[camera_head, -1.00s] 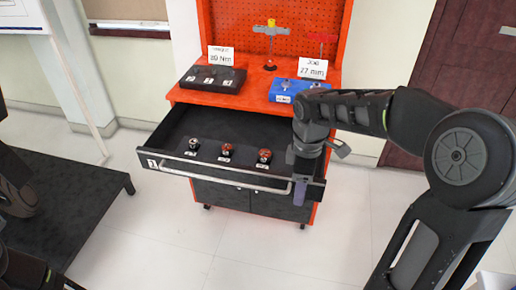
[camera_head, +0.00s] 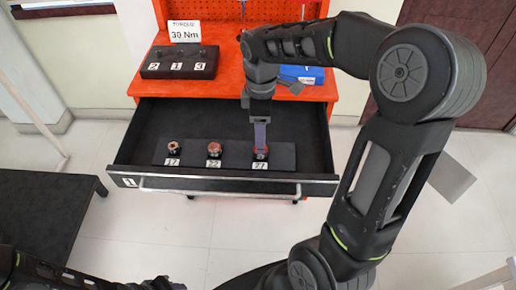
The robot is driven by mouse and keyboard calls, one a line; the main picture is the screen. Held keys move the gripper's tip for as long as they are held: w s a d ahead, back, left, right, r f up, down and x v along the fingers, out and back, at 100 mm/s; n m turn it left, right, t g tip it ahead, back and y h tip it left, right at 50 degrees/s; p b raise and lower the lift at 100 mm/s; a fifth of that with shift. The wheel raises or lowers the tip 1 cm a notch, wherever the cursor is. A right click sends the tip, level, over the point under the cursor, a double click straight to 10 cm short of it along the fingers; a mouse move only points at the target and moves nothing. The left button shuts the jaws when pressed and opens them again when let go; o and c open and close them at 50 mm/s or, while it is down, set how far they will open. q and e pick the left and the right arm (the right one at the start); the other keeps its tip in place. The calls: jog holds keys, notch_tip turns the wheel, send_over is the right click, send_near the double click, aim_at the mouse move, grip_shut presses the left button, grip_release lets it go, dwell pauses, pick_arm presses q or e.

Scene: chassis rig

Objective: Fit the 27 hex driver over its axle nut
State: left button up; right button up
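The 27 hex driver (camera_head: 261,154) is a small reddish socket on a dark strip in the open drawer, behind the label 27. My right gripper (camera_head: 260,146) points down right at it and hides part of it. The fingers show edge-on, so I cannot tell whether they are open or shut, or whether they touch the socket. My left arm lies along the bottom left edge, and its gripper (camera_head: 160,284) is dark and partly cut off; its state is unclear. I cannot make out an axle nut in this view.
Sockets labelled 17 (camera_head: 173,146) and 22 (camera_head: 214,149) stand left in the drawer (camera_head: 140,130). A black block (camera_head: 180,63) and a blue case (camera_head: 312,77) sit on the orange bench top (camera_head: 225,82). A dark platform (camera_head: 40,205) is at left.

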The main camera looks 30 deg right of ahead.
aim_at(261, 154)
jog(key=shift+f, duration=1.35)
jog(key=shift+s+a+f, duration=0.1)
jog(key=shift+f, duration=1.25)
jog(key=shift+s+f, duration=0.1)
jog(key=shift+f, duration=1.2)
grip_shut()
